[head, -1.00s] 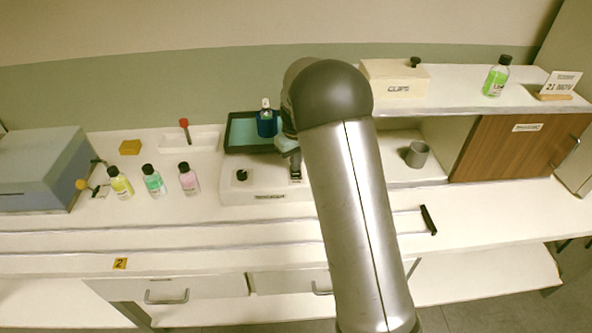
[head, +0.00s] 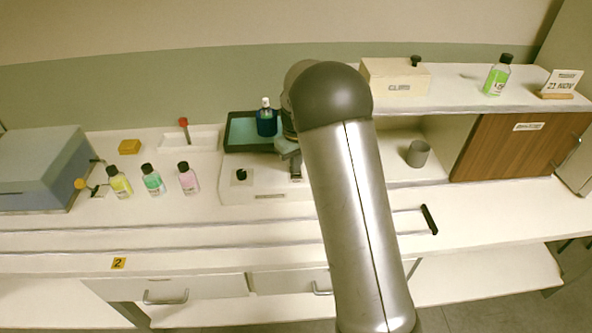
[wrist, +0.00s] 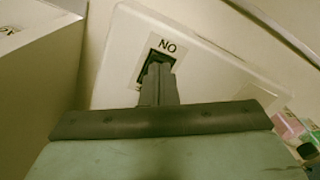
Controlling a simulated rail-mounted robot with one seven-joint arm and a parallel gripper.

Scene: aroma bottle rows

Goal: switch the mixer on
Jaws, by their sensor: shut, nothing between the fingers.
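The mixer (head: 265,187) is a low white box on the bench, with a black knob (head: 241,175) on its left part. A blue bottle (head: 266,122) stands behind it at the dark tray. In the wrist view, the mixer's white panel (wrist: 205,72) carries a black rocker switch (wrist: 155,62) in a pale plate, with lettering that reads "NO" from this side. My gripper (wrist: 158,80) is shut and empty, its fingertips at the switch. They hide part of it, and I cannot tell if they touch or which way it is tipped. My arm covers the mixer's right side in the head view.
Yellow (head: 119,182), green (head: 153,180) and pink (head: 188,178) bottles stand left of the mixer. A grey-blue box (head: 40,165) is at far left. A shelf (head: 450,98) with a clips box (head: 395,80) and a grey cup (head: 418,154) below is at right.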

